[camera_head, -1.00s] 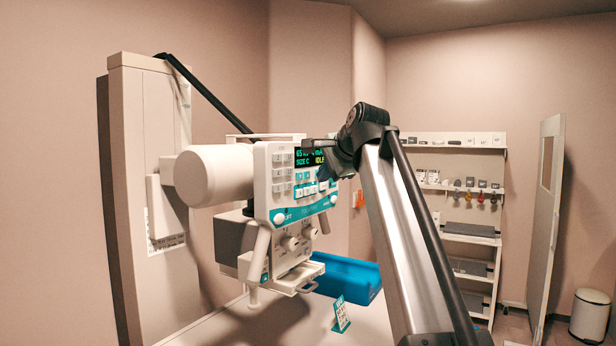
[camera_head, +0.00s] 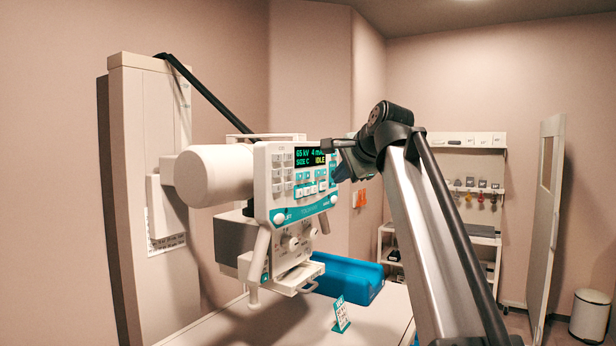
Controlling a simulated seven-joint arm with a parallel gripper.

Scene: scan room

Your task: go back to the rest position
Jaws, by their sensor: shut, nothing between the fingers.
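My gripper (camera_head: 333,144) is small and dark at the end of my raised arm, right of the picture's middle. It points left and overlaps the right edge of the X-ray unit's control panel (camera_head: 293,187) in this view. It looks shut, with nothing seen in it. Its fingers are partly lost against the panel, and I cannot tell how far it is from the panel. The display (camera_head: 309,157) reads 65 kV, SIZE C and IDLE, and shows in full.
The white tube head (camera_head: 212,176) joins a tall column (camera_head: 140,200) at left. Below are a table (camera_head: 375,322), a blue trough (camera_head: 345,278) and a small sign (camera_head: 341,314). Shelves (camera_head: 484,232), a door panel (camera_head: 545,230) and a bin (camera_head: 590,316) stand at right.

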